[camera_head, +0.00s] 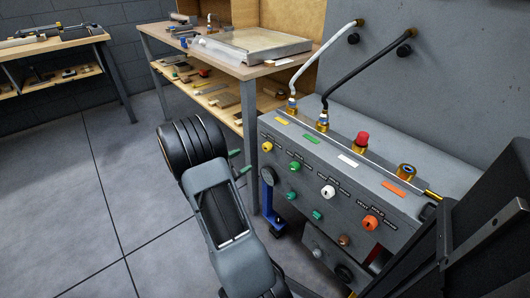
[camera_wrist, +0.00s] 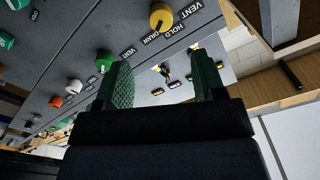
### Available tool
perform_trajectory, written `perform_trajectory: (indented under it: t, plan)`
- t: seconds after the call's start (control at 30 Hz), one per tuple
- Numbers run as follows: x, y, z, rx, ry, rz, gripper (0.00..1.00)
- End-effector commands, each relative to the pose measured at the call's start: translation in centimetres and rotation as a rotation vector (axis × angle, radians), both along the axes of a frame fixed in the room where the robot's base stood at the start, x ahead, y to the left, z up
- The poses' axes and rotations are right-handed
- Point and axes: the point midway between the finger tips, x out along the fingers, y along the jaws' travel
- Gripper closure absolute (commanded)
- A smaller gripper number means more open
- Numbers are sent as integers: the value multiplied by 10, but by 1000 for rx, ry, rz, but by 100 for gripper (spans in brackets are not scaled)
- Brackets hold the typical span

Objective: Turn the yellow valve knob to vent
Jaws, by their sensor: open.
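The yellow valve knob (camera_head: 267,147) is at the upper left end of the grey panel's front face, under a yellow tag. My gripper (camera_head: 240,161) has green fingertips and is just left of the panel, apart from the knob. In the wrist view my gripper (camera_wrist: 160,75) is open with nothing between its fingers, and the knob lies beyond the fingertips.
Green (camera_head: 295,167), white (camera_head: 328,192) and orange (camera_head: 370,222) knobs sit on the same panel, with smaller knobs below. A red button (camera_head: 362,138) and white and black hoses stand on top. A wooden workbench (camera_head: 215,62) is behind. Floor at left is clear.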

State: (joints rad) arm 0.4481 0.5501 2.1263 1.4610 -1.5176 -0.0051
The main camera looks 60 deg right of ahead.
Motion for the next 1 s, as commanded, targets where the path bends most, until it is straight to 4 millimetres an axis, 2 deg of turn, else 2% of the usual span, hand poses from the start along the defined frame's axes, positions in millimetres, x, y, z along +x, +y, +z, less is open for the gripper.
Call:
perform_trajectory:
  t: [0.2,0.5,0.7,1.0]
  plan:
    - [-15,-42,-2,0,-3,-3,37]
    - [-29,-87,-1,0,-2,0,37]
    - [-33,-101,0,1,-2,3,37]
    - [-35,-105,1,1,-1,5,37]
